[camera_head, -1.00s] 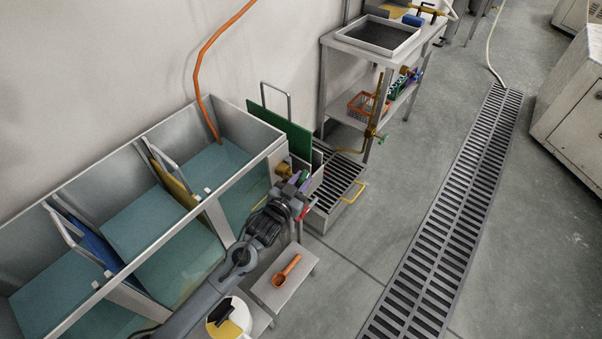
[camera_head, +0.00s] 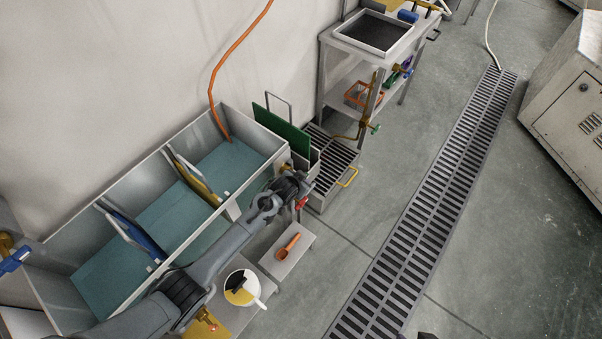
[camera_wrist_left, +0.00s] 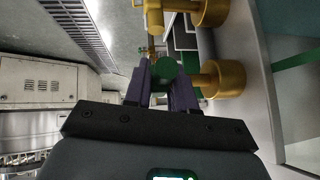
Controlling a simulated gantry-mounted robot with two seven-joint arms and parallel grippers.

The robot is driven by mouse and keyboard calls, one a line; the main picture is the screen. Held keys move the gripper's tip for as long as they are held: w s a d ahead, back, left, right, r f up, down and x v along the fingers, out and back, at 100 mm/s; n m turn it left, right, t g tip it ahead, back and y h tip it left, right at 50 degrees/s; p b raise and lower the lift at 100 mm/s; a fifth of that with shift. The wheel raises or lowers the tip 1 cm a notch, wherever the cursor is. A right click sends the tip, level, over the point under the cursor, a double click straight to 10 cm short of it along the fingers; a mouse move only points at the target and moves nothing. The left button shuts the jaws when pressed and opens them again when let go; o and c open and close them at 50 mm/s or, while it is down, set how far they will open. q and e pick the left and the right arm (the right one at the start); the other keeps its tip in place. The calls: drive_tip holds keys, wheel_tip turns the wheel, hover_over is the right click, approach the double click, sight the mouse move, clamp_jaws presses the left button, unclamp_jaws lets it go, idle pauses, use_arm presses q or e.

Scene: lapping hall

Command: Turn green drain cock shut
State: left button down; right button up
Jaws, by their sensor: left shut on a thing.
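The green drain cock handle (camera_wrist_left: 165,68) sits between the two purple fingers of my left gripper (camera_wrist_left: 163,85), which is shut on it. A brass valve body (camera_wrist_left: 215,78) stands just right of the fingers, by the grey tank wall. In the head view my left gripper (camera_head: 303,183) is at the near right corner of the long grey tank (camera_head: 258,172), mostly hidden by its own wrist. A bit of brass (camera_head: 289,163) shows beside it. The handle's angle is hard to tell. My right gripper is not in view.
A second brass valve (camera_wrist_left: 205,12) is close by in the wrist view. A red handle (camera_head: 302,203) is just below the gripper. A low bench (camera_head: 302,242) with an orange scoop (camera_head: 289,245) stands in front. A grated box (camera_head: 336,160) stands to the right; floor beyond is open.

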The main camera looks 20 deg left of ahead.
use_arm(q)
drive_tip(key=shift+g+p, duration=0.55)
drive_tip(key=shift+g, duration=0.05)
drive_tip(key=shift+s+f, duration=0.1)
drive_tip(key=shift+f, duration=0.05)
drive_tip(key=c, duration=1)
unclamp_jaws()
drive_tip(key=shift+c, duration=0.2)
drive_tip(key=shift+s+r+p, duration=0.15)
drive_tip(key=shift+r+p, duration=0.2)
drive_tip(key=shift+r, duration=0.25)
drive_tip(key=p+v, duration=0.3)
drive_tip(key=v, duration=0.6)
drive_tip(key=shift+s+d+r, duration=0.15)
drive_tip(key=shift+s+r, duration=0.05)
drive_tip(key=shift+s, duration=0.05)
